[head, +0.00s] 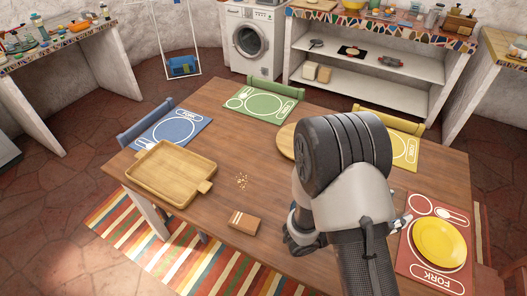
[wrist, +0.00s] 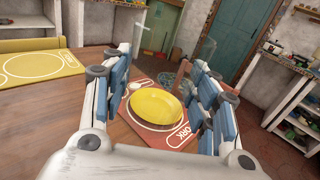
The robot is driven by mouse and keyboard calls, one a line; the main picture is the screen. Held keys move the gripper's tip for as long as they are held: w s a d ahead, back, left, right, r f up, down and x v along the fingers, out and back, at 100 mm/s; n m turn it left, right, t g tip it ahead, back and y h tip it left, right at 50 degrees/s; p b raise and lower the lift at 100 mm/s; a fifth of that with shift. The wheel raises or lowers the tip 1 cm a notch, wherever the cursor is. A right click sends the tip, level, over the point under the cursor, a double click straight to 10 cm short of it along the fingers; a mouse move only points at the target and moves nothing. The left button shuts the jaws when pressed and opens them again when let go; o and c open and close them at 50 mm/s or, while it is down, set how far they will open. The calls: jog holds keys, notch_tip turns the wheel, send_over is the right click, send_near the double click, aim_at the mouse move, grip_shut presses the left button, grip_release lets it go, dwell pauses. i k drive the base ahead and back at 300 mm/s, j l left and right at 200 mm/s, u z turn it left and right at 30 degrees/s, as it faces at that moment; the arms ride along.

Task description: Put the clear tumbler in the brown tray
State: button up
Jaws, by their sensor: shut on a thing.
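The brown tray (head: 172,172) lies empty on the left part of the wooden table in the head view, with a raised rim and short handles. My gripper (wrist: 160,95) shows in the wrist view with its two blue-padded fingers apart on either side of a faint see-through shape, the clear tumbler (wrist: 207,52). The fingers are shut on it; its outline is hard to make out. In the head view my arm hides the tumbler and most of the gripper, which is on the right side of the table, far from the tray.
A yellow plate (head: 437,244) rests on a red placemat (head: 408,262) at the right. A small brown box (head: 243,222) and crumbs (head: 241,181) lie between tray and arm. A round wooden board (head: 286,142) is partly behind my arm. Chairs edge the table.

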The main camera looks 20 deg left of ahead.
aim_at(149, 169)
jog(key=j+u, duration=0.15)
jog(key=j, duration=0.3)
jog(key=i+j+u, duration=0.15)
jog(key=j, duration=0.3)
jog(key=i+j+u, duration=0.15)
jog(key=j, duration=0.3)
jog(key=i+j+u, duration=0.15)
jog(key=j, duration=0.3)
jog(key=i+j+u, duration=0.15)
jog(key=j, duration=0.25)
jog(key=i+j+u, duration=0.15)
jog(key=j, duration=0.25)
jog(key=i+j+u, duration=0.15)
jog(key=i+j, duration=0.1)
jog(key=j, duration=0.1)
